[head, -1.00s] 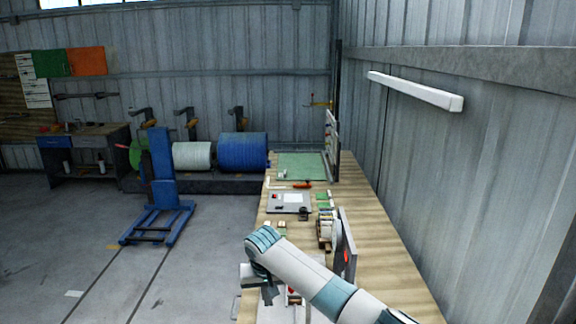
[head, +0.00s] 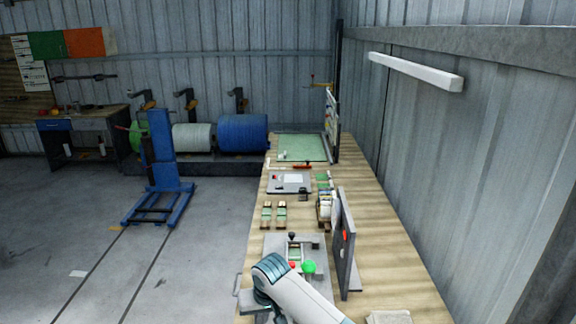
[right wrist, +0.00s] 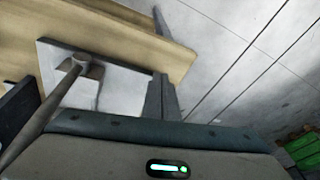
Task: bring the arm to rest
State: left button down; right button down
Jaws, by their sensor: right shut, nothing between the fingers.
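My right arm (head: 292,297) reaches in from the bottom of the head view, over the near end of the wooden workbench (head: 385,255). Its wrist hides most of the right gripper there. In the right wrist view the right gripper (right wrist: 157,92) shows its grey fingers close together, shut with nothing between them. Below the fingers lie the bench edge and a light plate. My left gripper is in neither view.
A grey device with a green knob (head: 308,267) sits right beside the arm. An upright grey panel (head: 344,245) stands to its right. A green mat (head: 300,147) lies at the far bench end.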

jog(key=s+d+f+y, duration=0.1)
jog(key=s+d+f, duration=0.3)
jog(key=s, duration=0.5)
jog(key=s+d+f+y, duration=0.1)
jog(key=s+d+f, duration=0.4)
jog(key=s, duration=0.5)
jog(key=s+d+r+m+t+h, duration=0.1)
jog(key=s+d+r+h, duration=0.1)
jog(key=s+d, duration=0.9)
jog(key=s+d+r+h, duration=0.1)
jog(key=s+d+h, duration=0.1)
jog(key=s+d, duration=0.8)
notch_tip(320, 180, down, 36)
jog(key=s+g+b, duration=0.1)
jog(key=s+b, duration=0.1)
jog(key=b, duration=0.6)
jog(key=s+d+f+b, duration=0.1)
jog(key=s+f+b, duration=0.2)
jog(key=s+f, duration=0.6)
jog(key=s+d+f+g+b, duration=0.1)
jog(key=s+d+f+b, duration=0.1)
jog(key=s+f, duration=0.6)
notch_tip(320, 180, down, 7)
jog(key=shift+s+f+b, duration=0.1)
jog(key=shift+s+b, duration=0.25)
jog(key=shift+b, duration=0.5)
